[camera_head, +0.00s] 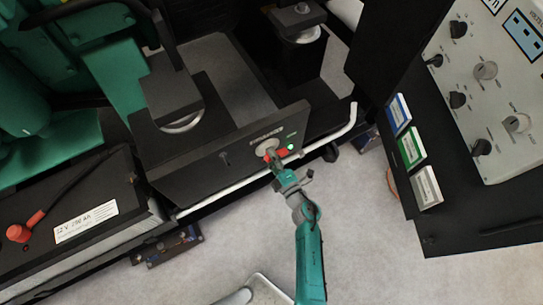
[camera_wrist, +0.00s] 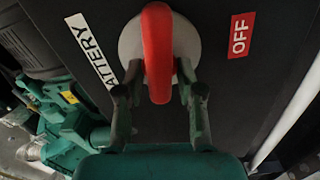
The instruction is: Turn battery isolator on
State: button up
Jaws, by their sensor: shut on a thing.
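The battery isolator has a red handle (camera_wrist: 158,55) on a pale round disc (camera_wrist: 130,42). In the wrist view the handle stands upright in the picture, with a red OFF label (camera_wrist: 240,35) to its right and a white BATTERY label (camera_wrist: 90,48) to its left. In the head view the isolator disc (camera_head: 266,147) is on the dark front panel of the genset frame. My gripper (camera_wrist: 159,82) is shut on the red handle, one finger on each side. In the head view my gripper (camera_head: 277,164) reaches the panel from below and partly hides the handle.
A green light (camera_head: 291,147) glows on the panel right of the isolator. A white rail (camera_head: 330,138) runs along the panel's lower edge. A battery (camera_head: 85,215) stands at lower left. A control cabinet (camera_head: 485,90) stands at right.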

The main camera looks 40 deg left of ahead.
jog(key=shift+f+n, duration=0.1)
jog(key=shift+n, duration=0.9)
jog(key=o, duration=0.9)
jog(key=shift+s+d, duration=0.1)
jog(key=v, duration=1.1)
jog(key=shift+s+d, duration=0.15)
jog(key=shift+d, duration=0.2)
